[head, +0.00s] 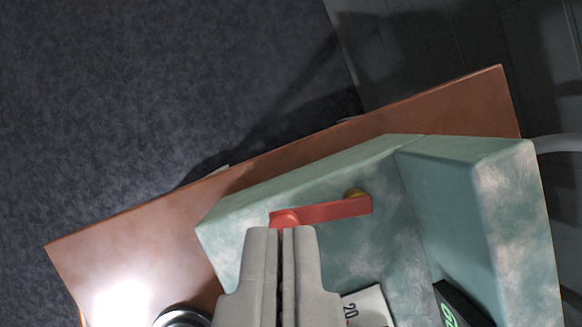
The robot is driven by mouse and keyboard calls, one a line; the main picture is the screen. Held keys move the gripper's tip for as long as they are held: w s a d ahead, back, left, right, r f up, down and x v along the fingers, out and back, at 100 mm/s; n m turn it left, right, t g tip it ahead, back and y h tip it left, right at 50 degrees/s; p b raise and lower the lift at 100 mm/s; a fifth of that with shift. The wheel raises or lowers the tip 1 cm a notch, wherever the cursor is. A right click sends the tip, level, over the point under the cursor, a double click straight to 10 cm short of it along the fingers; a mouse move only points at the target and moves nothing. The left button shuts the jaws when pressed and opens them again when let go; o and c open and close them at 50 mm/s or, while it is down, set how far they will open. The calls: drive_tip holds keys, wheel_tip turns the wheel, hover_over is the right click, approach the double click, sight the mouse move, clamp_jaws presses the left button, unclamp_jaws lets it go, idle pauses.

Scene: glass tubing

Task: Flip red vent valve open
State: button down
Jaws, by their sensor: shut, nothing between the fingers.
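The red vent valve handle (335,209) is a flat bar on the pale green housing (300,187). It lies nearly level in the picture, tilted slightly up to the right. Whether the tips touch the handle I cannot tell. The gripper hides part of the housing below.
The housing stands on a copper-brown board (150,240). A raised green block (475,200) rises to the right. A white label (367,308) and a dark display with green characters (455,308) sit lower right. A round metal rim (183,317) is lower left.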

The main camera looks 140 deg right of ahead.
sight(322, 214)
drive_tip(key=shift+w, duration=0.1)
idle(0.3)
wheel_tip(322, 214, down, 10)
drive_tip(key=shift+s+d, duration=0.15)
drive_tip(key=shift+s, duration=0.1)
idle(0.6)
